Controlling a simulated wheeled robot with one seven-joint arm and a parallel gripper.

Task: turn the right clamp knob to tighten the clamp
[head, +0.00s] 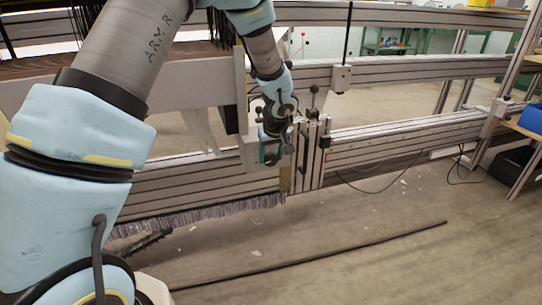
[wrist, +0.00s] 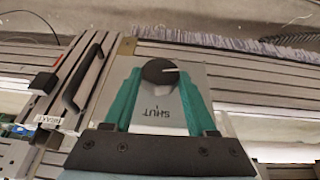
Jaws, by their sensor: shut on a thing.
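The clamp knob (wrist: 160,72) is a dark round knob with a white pointer line, seen in the wrist view on a pale plate (wrist: 160,118) marked "SHUT", which reads upside down. The pointer line points right in that view. My gripper (wrist: 162,74) has its teal fingers on either side of the knob and is shut on it. In the head view my gripper (head: 270,152) is at the left side of the upright metal clamp block (head: 313,155) on the lower beam. The knob is hidden behind my gripper there.
A black handle (wrist: 85,77) stands beside the plate in the wrist view. Ball-topped levers (head: 314,89) rise above the clamp block. Long slotted beams (head: 410,135) run across. A fringe of threads (head: 200,218) hangs below. A dark rod (head: 330,255) lies on open floor.

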